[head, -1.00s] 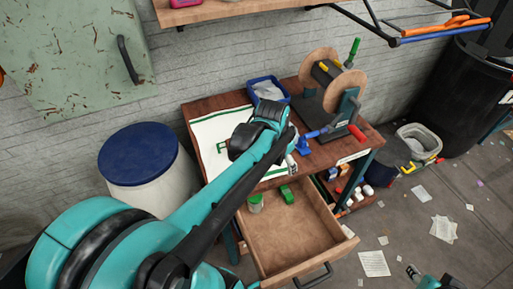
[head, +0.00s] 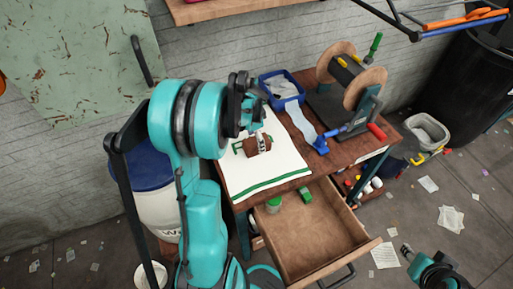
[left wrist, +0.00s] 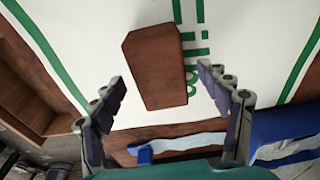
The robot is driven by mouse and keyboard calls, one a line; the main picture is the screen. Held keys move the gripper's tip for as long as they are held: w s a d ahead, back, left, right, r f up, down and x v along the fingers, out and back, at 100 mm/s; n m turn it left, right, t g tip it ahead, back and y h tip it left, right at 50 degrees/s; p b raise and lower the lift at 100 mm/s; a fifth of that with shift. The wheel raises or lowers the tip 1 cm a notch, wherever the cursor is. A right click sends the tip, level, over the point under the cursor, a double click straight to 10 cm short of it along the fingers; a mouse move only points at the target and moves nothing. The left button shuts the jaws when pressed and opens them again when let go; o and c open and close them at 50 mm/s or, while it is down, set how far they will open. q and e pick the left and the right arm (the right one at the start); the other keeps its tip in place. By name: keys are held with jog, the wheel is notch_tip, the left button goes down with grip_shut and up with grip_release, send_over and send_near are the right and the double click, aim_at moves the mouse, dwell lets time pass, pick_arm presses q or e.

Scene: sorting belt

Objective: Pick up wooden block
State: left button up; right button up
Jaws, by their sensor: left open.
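The wooden block (left wrist: 155,65) is a reddish-brown block on a white cloth with green stripes. In the head view the block (head: 251,149) is partly hidden by my left gripper (head: 261,136). In the left wrist view my left gripper (left wrist: 162,80) is open, with one finger on each side of the block's near end. The fingers look apart from the block, and nothing is held. My right gripper (head: 408,252) shows only in part at the lower right of the head view; its jaw state is unclear.
The white cloth (head: 285,165) lies on a wooden table. A blue bin (head: 268,81) and a tape roller (head: 347,75) stand behind. An open drawer (head: 318,232) below holds a green-lidded jar (head: 273,205) and a green item (head: 305,195).

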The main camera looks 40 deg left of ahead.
pick_arm(q)
jog(key=shift+w+d+f, duration=0.1)
jog(key=shift+w+f, duration=0.05)
jog(key=shift+f, duration=0.8)
jog(key=shift+r, duration=0.1)
jog(key=c, duration=1.4)
